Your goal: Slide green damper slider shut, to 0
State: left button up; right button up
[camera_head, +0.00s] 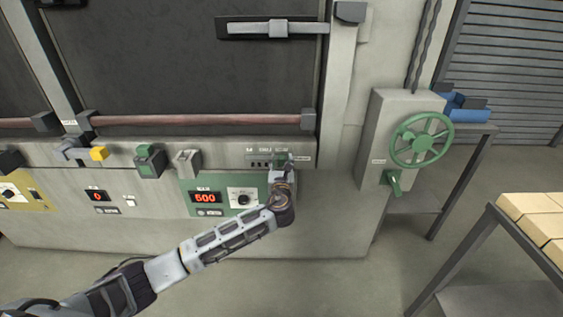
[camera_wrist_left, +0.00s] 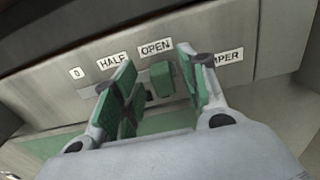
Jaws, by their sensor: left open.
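The green damper slider (camera_wrist_left: 161,79) is a small green block on the grey panel in the left wrist view. It sits just below and slightly right of the OPEN label (camera_wrist_left: 155,48). The HALF label (camera_wrist_left: 112,61) and the 0 label (camera_wrist_left: 77,73) are further left along the row. My left gripper (camera_wrist_left: 157,64) is open, with its green-padded fingers on either side of the slider. I cannot tell whether a finger touches it. In the head view my left gripper (camera_head: 283,167) is at the panel's right end and hides part of the slider area. My right gripper is not in view.
A green panel with a 500 display (camera_head: 205,198) and a dial (camera_head: 243,197) lies below my gripper. A green handwheel (camera_head: 421,139) is to the right. A long door bar (camera_head: 200,120) runs above. A rack with pale bricks (camera_head: 535,222) stands at far right.

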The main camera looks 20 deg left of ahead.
pick_arm(q)
jog(key=shift+x, duration=0.8)
grip_shut()
